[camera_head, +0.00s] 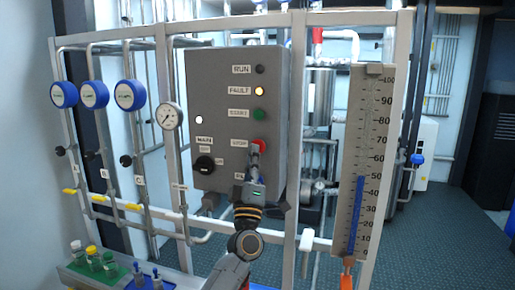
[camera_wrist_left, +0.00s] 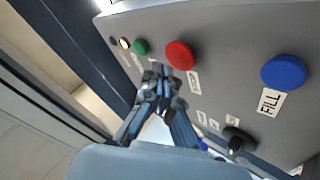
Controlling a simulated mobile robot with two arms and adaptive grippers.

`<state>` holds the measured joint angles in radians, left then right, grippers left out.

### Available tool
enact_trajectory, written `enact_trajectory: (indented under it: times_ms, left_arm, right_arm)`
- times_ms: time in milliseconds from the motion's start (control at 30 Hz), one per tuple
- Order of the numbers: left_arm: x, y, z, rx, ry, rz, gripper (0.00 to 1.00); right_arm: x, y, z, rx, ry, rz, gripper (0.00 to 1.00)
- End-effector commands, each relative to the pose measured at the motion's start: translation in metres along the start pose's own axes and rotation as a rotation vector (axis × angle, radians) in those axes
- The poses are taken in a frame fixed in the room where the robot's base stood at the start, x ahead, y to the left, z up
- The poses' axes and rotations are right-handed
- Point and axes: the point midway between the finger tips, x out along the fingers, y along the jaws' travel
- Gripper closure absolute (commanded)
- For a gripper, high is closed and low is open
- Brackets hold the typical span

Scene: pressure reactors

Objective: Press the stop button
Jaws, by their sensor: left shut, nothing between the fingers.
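The red stop button (camera_head: 259,146) is on the front of the grey control box (camera_head: 215,75), beside the STOP label and below the green START button (camera_head: 259,115). My left gripper (camera_head: 255,152) is shut and empty, its tips in front of the button's lower part. In the left wrist view the red button (camera_wrist_left: 180,55) is round and fully visible. The shut fingertips (camera_wrist_left: 160,70) are next to it, on the side towards the green button (camera_wrist_left: 141,46). I cannot tell whether they touch the button or panel. My right gripper is not in view.
The box also carries a lit yellow FAULT lamp (camera_head: 259,91) and a black MAIN knob (camera_head: 204,164). A blue FILL button (camera_wrist_left: 284,71) shows in the wrist view. A level gauge (camera_head: 362,130) stands right of the box; blue round gauges (camera_head: 95,95) hang left.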

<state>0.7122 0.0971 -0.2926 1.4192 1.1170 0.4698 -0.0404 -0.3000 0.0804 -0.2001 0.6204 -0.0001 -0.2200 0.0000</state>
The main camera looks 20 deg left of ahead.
Motion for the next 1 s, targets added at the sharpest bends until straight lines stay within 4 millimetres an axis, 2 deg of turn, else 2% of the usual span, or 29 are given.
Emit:
enact_trajectory:
  times_ms: [1000]
  left_arm:
    - [0.0061,-0.0041,0.0041,0.0,0.0,0.0,1.0]
  right_arm:
    - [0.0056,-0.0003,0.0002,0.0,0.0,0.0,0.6]
